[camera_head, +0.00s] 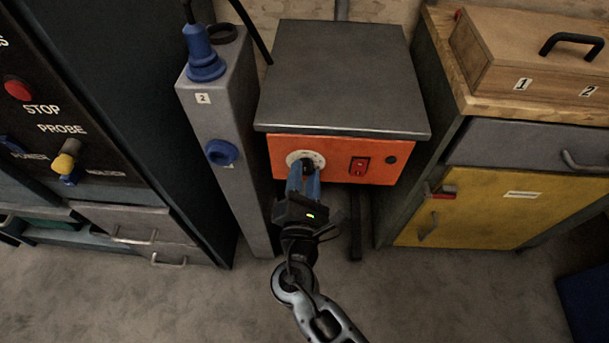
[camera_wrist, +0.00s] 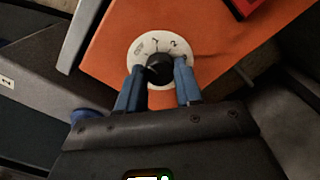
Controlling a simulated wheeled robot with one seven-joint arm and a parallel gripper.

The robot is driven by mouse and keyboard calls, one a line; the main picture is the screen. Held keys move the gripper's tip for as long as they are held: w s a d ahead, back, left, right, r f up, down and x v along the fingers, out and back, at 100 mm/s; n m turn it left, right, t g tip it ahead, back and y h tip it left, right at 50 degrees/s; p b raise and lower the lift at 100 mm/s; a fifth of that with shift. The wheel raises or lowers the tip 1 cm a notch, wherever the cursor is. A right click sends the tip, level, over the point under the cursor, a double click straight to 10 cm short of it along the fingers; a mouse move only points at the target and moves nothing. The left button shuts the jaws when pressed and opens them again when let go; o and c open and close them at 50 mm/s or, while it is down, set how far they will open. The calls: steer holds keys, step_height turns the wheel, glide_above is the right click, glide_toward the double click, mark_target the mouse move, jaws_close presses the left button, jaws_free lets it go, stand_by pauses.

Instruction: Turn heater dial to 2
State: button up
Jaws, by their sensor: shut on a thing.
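The heater is a grey-topped box with an orange front panel (camera_head: 335,172). Its dial is a black knob on a round white scale plate (camera_head: 318,157). The wrist view shows the black knob (camera_wrist: 159,68) in front of the white scale plate (camera_wrist: 148,43), with the marks 1 and 2 on the plate's upper part. The knob's exact pointing is hard to tell. My gripper (camera_head: 303,178) reaches the dial from the front. Its blue fingers (camera_wrist: 157,84) are shut on the knob, one on each side. The lower part of the plate is partly covered by the fingers and knob.
A red switch (camera_head: 360,166) sits right of the dial on the same panel. A grey post (camera_head: 236,130) with blue connectors stands close on the left. A yellow-door cabinet (camera_head: 490,212) with a wooden case (camera_head: 500,55) on top stands right. Floor in front is clear.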

steer(key=shift+f+m+b, duration=0.15)
steer(key=shift+m+b, duration=0.15)
steer(key=shift+b, duration=0.1)
steer(key=m+b, duration=0.3)
steer(key=shift+d+f, duration=0.1)
steer(key=shift+f, duration=0.1)
steer(key=m+b, duration=0.4)
steer(key=b, duration=0.1)
steer(key=m+b, duration=0.5)
steer(key=shift+m+b, duration=0.3)
steer(key=shift+r+m+b, duration=0.1)
steer(key=shift+m+b, duration=1)
steer(key=shift+m, duration=0.1)
steer(key=shift+r, duration=0.1)
steer(key=o, duration=1)
steer(key=shift+o, duration=0.2)
